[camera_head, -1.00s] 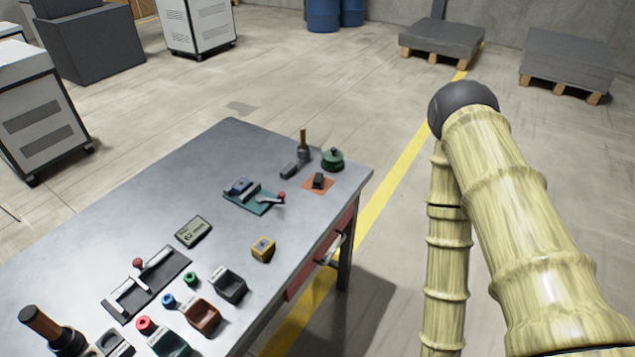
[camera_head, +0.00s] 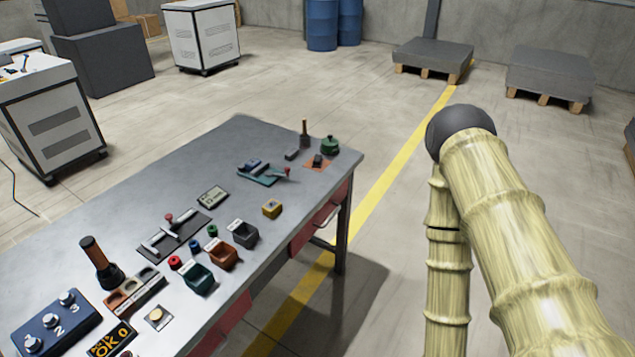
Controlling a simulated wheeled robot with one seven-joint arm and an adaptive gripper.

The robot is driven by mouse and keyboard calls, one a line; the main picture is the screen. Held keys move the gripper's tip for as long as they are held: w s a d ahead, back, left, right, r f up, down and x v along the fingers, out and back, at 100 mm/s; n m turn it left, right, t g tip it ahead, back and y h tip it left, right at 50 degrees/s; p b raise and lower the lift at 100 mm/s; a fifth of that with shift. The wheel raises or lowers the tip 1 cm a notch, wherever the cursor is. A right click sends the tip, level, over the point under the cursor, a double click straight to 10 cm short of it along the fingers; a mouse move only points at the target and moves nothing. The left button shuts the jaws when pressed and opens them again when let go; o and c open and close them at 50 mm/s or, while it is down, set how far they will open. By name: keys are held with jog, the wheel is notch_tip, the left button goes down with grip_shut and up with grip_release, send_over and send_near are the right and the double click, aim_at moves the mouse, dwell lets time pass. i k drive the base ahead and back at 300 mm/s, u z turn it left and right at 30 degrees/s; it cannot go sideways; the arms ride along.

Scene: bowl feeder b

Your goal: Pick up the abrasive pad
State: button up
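A flat rust-orange square (camera_head: 311,166) lies at the far right corner of the grey workbench (camera_head: 120,190), with a small dark block (camera_head: 318,160) on it. The square looks most like the abrasive pad, but at this size I cannot tell for sure. A grey block (camera_head: 291,154) lies just left of it. My arm rises at the right of the picture, off to the side of the bench. My gripper is not in view.
A green round pot (camera_head: 329,145) and a wooden-handled tool (camera_head: 304,134) stand close behind the square. A teal fixture (camera_head: 262,174), a yellow block (camera_head: 271,209), several small bins (camera_head: 244,234) and a button box (camera_head: 56,322) are on the bench. Bare bench top lies along the back left.

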aim_at(318, 161)
jog(key=u, duration=0.4)
jog(key=k, duration=0.2)
jog(key=z, duration=1.1)
jog(key=i, duration=0.7)
jog(key=u, duration=0.45)
jog(key=i, duration=0.65)
jog(key=u, duration=0.75)
